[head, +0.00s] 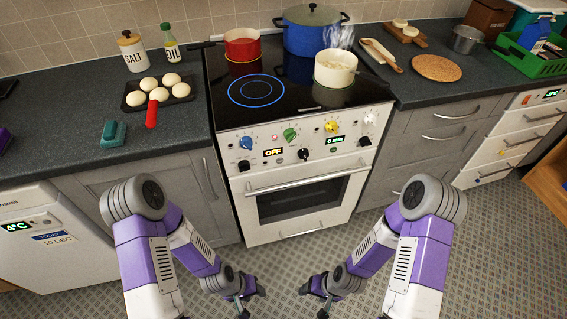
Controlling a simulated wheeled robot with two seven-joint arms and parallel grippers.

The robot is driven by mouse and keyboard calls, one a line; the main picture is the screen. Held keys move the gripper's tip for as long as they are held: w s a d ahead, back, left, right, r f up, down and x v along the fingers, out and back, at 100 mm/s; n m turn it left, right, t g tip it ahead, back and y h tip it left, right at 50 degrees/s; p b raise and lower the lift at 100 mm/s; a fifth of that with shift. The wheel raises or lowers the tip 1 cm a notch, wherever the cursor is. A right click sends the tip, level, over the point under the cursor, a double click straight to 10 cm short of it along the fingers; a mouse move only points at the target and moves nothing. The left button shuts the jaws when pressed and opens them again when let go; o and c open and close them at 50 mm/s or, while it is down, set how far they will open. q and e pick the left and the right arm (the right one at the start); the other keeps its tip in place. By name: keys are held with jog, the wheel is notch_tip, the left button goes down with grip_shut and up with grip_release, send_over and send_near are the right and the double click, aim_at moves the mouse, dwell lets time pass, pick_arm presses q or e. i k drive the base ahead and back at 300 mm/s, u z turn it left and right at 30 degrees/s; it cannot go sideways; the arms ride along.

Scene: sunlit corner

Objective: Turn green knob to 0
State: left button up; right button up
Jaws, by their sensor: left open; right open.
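The green knob (290,134) is on the stove's white front panel, between a blue knob (245,142) and a yellow knob (331,127). Its pointer and scale marks are too small to read. A steaming cream pot (335,70) stands on the front right of the black cooktop, with a greenish edge around it. My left gripper (247,297) is open and empty, low in front of the stove. My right gripper (317,299) is open and empty to its right. Both are well below the panel and apart from the knobs.
A white knob (368,119) sits at the panel's right end. The oven handle (305,176) sticks out below the panel. A red pot (242,45) and a blue pot (312,32) stand at the back. A blue ring (256,90) glows on the bare front left burner.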

aim_at(289, 133)
jog(key=k, duration=1.25)
jog(key=u, duration=0.65)
jog(key=i, duration=1.7)
jog(key=z, duration=0.8)
